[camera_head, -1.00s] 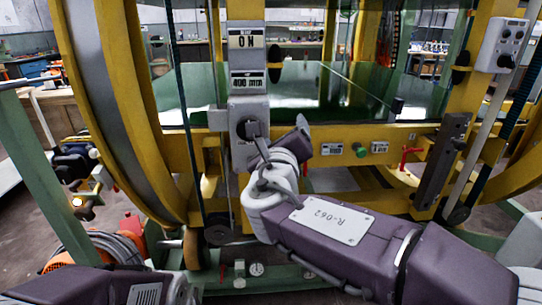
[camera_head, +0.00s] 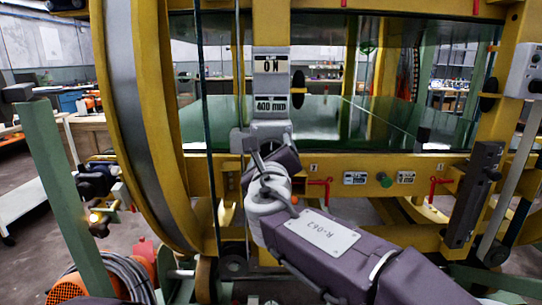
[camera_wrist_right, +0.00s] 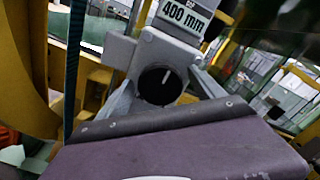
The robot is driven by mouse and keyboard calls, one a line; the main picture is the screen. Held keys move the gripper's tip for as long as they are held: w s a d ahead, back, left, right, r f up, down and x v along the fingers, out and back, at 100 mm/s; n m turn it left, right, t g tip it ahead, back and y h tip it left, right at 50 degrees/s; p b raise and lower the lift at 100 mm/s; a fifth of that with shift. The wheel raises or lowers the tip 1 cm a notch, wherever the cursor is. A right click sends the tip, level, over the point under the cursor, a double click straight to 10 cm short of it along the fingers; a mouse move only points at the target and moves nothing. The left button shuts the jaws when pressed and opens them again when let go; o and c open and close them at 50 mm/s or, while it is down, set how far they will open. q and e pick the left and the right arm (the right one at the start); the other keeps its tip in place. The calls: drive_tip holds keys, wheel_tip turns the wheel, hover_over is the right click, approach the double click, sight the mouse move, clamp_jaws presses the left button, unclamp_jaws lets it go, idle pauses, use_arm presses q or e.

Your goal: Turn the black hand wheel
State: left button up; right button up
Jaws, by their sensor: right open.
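A round black wheel or knob (camera_wrist_right: 161,85) with a pale mark is set in a grey housing in the right wrist view. I cannot tell surely that it is the hand wheel named. My right gripper (camera_head: 254,152) is in front of this housing (camera_head: 270,131) in the head view, below the 400 mm plate, and hides the black part there. In the right wrist view the open grey fingers (camera_wrist_right: 163,98) lie on either side of the black part; contact cannot be told. My left gripper is out of view.
Other black discs show on the right post (camera_head: 488,85) and by the floor (camera_head: 232,264). The yellow frame beam (camera_head: 340,178) carries red handles (camera_head: 320,189) and a green button (camera_head: 385,180). A large yellow ring (camera_head: 140,130) stands close on the left.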

drive_tip(key=shift+w, duration=0.1)
drive_tip(key=c, duration=1.4)
drive_tip(key=shift+m, duration=0.3)
